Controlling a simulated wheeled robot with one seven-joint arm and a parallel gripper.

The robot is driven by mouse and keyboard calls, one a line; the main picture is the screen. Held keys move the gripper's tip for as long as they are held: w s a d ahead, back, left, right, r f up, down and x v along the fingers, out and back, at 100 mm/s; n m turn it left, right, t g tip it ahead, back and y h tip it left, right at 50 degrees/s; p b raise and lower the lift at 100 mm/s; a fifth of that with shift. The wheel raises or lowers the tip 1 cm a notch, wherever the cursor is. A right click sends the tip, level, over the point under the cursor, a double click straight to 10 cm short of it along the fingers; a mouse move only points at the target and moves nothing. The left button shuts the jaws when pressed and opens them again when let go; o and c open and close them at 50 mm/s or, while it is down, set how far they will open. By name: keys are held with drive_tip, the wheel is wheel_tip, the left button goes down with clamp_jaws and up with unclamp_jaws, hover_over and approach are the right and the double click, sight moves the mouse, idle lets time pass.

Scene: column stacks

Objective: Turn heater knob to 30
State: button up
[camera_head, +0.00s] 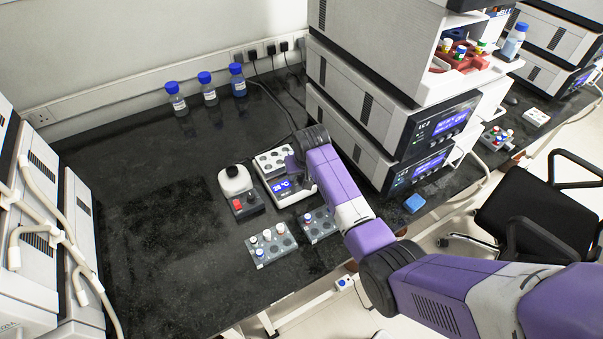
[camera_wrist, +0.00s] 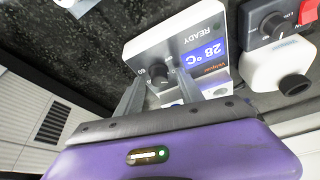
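The heater (camera_head: 283,183) is a white block with a lit blue display reading 28 °C. In the wrist view the heater (camera_wrist: 165,42) appears upside down, with the words READY and 28 °C (camera_wrist: 203,53) on its front. Its dark round heater knob (camera_wrist: 158,75) sits beside the display. My gripper (camera_wrist: 160,82) has one finger on each side of the knob, close to it. I cannot tell whether the fingers touch the knob. In the head view my arm's end covers the right part of the heater and hides the knob.
A white-topped device with a red switch (camera_head: 238,203) stands left of the heater; its dark dial (camera_wrist: 272,24) shows in the wrist view. Two vial racks (camera_head: 262,254) (camera_head: 312,236) stand in front. Blue-capped bottles (camera_head: 208,95) line the back.

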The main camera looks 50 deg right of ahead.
drive_tip(key=v, duration=0.7)
drive_tip(key=shift+r, duration=0.4)
drive_tip(key=shift+a, duration=0.1)
